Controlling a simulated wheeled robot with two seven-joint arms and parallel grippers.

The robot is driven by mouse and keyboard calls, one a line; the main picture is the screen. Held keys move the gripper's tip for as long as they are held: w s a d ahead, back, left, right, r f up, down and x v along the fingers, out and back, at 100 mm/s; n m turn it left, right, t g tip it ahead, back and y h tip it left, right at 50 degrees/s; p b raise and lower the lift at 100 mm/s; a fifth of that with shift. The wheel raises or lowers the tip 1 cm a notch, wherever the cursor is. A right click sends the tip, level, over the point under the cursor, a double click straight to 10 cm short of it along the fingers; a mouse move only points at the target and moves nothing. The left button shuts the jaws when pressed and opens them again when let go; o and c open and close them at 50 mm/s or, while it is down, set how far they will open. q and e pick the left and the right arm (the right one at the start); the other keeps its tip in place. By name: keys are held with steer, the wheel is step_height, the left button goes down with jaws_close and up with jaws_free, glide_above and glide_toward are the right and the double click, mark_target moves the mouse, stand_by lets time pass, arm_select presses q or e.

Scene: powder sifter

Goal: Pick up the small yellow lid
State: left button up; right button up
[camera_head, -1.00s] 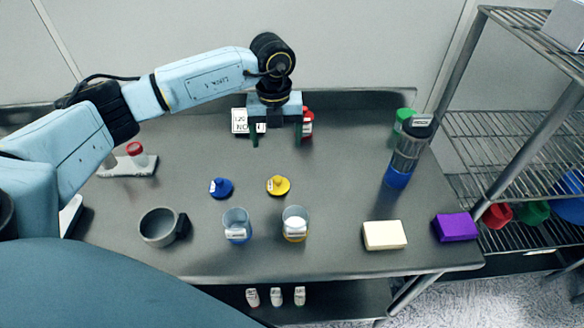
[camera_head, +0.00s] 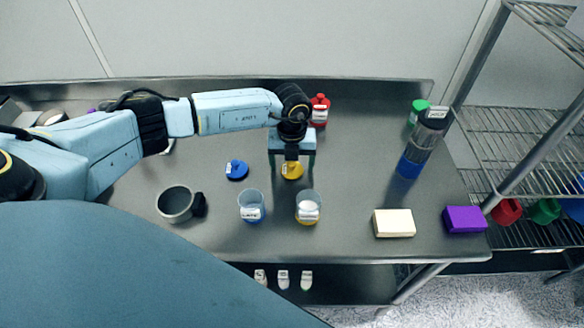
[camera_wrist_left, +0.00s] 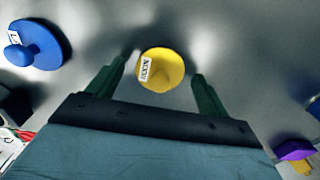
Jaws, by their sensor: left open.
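The small yellow lid (camera_head: 292,171) lies on the grey table, round with a knob and a white label. In the left wrist view the yellow lid (camera_wrist_left: 161,70) sits just past and between the fingertips. My left gripper (camera_head: 292,164) is open above the lid, with its green fingers on either side; in the left wrist view the gripper (camera_wrist_left: 157,70) holds nothing. Whether the fingertips are level with the lid I cannot tell. My right gripper is not in view.
A blue lid (camera_head: 237,170) lies left of the yellow one. Two clear beakers (camera_head: 251,206) (camera_head: 308,207) and a grey mug (camera_head: 175,204) stand in front. A cream block (camera_head: 393,223), purple block (camera_head: 464,220) and tall bottle (camera_head: 424,142) are right. A red bottle (camera_head: 319,110) stands behind.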

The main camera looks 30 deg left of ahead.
arm_select(q)
steer(key=c, duration=1.1)
steer(key=shift+o, duration=0.2)
